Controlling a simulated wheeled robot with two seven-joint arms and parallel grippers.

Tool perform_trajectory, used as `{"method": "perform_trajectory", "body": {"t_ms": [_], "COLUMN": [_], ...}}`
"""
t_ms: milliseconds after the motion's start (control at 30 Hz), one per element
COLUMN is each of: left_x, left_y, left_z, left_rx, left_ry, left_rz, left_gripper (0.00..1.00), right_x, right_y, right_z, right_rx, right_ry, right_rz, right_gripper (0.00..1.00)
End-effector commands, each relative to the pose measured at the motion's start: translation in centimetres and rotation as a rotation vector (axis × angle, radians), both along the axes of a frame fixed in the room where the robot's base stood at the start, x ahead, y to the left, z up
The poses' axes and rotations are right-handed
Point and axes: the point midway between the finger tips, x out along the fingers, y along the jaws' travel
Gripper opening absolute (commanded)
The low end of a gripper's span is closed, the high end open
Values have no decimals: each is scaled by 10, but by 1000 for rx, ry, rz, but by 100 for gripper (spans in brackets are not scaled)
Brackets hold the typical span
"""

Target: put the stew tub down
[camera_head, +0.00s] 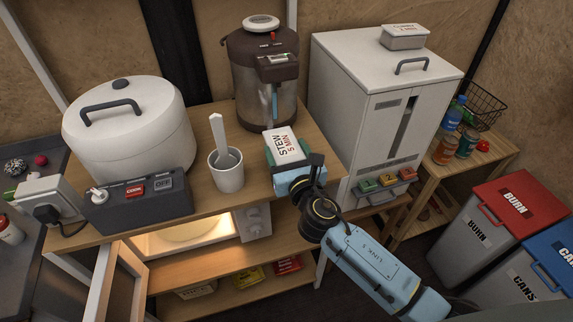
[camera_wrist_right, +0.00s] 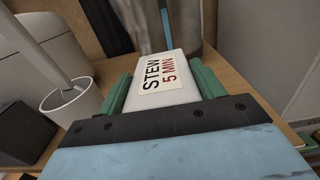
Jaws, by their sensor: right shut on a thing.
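The stew tub (camera_head: 284,144) is a small white box with a label reading "STEW 5 MIN". It is at the front right of the wooden counter (camera_head: 222,120), in front of the metal dispenser. My right gripper (camera_head: 279,158) is shut on the tub, with its green fingers on either side. In the right wrist view the tub (camera_wrist_right: 164,84) sits between the fingers with its label up. I cannot tell whether its underside touches the counter. My left gripper is not in view.
A white cup (camera_head: 227,172) with a spoon stands left of the tub. The dispenser (camera_head: 266,85) stands behind it, a rice cooker (camera_head: 130,135) at the left. A tall white cabinet (camera_head: 345,85) stands at the right. Below is a lit shelf compartment (camera_head: 185,238).

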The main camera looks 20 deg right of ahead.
Motion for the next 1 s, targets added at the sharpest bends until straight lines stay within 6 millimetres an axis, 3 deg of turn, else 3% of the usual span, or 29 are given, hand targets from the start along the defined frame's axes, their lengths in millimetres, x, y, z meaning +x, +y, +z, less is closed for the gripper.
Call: {"method": "perform_trajectory", "body": {"t_ms": [33,167,600,633,800,1000], "left_x": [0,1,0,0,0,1], "left_y": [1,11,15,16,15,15], "left_z": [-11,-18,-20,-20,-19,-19], "left_rx": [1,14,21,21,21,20], "left_ry": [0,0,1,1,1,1], "left_rz": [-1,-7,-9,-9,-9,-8], "left_gripper": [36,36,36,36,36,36], "right_x": [0,0,0,0,0,0], "right_y": [1,0,0,0,0,0], "right_z": [-15,-27,-31,-32,-31,-31], "right_rx": [2,1,0,0,0,1], "right_ry": [2,0,-1,1,1,1], "right_rz": [0,0,1,1,1,1], "right_gripper": [31,31,31,70,89,89]}}
